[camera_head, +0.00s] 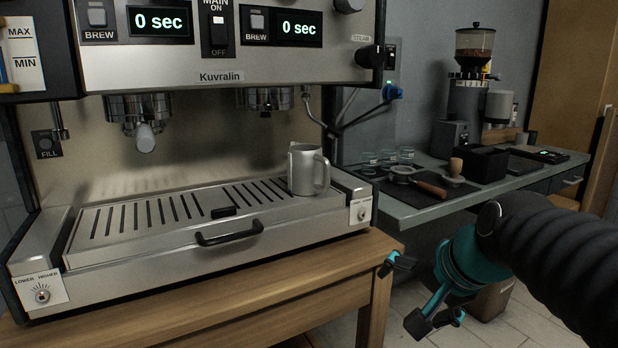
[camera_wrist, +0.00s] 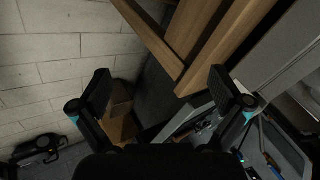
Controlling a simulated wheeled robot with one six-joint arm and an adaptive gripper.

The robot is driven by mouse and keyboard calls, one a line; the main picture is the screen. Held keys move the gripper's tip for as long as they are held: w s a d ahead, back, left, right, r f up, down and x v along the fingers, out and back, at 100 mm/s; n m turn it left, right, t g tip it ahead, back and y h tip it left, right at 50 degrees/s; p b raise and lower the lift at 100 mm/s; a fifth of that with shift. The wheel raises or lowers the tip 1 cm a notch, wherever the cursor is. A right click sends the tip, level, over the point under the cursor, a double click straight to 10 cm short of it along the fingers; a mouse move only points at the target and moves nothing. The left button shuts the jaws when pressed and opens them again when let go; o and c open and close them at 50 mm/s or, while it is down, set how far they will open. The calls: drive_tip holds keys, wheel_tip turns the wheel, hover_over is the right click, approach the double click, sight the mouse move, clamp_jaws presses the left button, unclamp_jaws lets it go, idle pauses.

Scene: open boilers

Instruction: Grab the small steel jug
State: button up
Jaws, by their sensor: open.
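The small steel jug (camera_head: 306,170) stands upright on the right end of the espresso machine's drip tray (camera_head: 130,226). Its handle is on its right side. My gripper (camera_head: 404,291) is in front of the wooden table's right end, to the right of the jug and lower than it. It is open with nothing between its fingers. In the wrist view my gripper (camera_wrist: 165,92) shows two spread black fingers, with the floor and table wood beyond. I cannot make out the jug in the wrist view.
The espresso machine (camera_head: 225,78) rises behind the tray, with a steam pipe near the jug. A black handle (camera_head: 230,233) is on the tray's front. A side counter (camera_head: 420,205) at the right holds a portafilter (camera_head: 415,180), cups, a black box (camera_head: 479,163) and a grinder (camera_head: 468,95).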

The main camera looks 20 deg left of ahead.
drive_tip(key=w+a+r+m+y, duration=0.3)
drive_tip(key=w+a+r+m, duration=0.3)
drive_tip(key=a+r+m, duration=0.25)
drive_tip(key=m+t+y, duration=0.2)
drive_tip(key=m+y, duration=0.1)
drive_tip(key=m, duration=0.6)
approach(320, 158)
drive_tip(key=f, duration=0.1)
drive_tip(key=w+a+f+m, duration=0.1)
drive_tip(key=a, duration=0.1)
drive_tip(key=w+a+f+m, duration=0.1)
drive_tip(key=w+a, duration=0.1)
drive_tip(key=w+a+f+m, duration=0.1)
drive_tip(key=a, duration=0.2)
drive_tip(key=shift+w+m, duration=0.35)
drive_tip(key=shift+w, duration=0.05)
drive_tip(key=shift+w+r+x, duration=0.15)
drive_tip(key=shift+x, duration=1.25)
drive_tip(key=shift+w+r+x, duration=0.1)
drive_tip(key=shift+r+x, duration=0.05)
drive_tip(key=shift+x, duration=1.3)
drive_tip(key=shift+d, duration=0.1)
drive_tip(key=shift+r, duration=0.1)
drive_tip(key=c, duration=1.4)
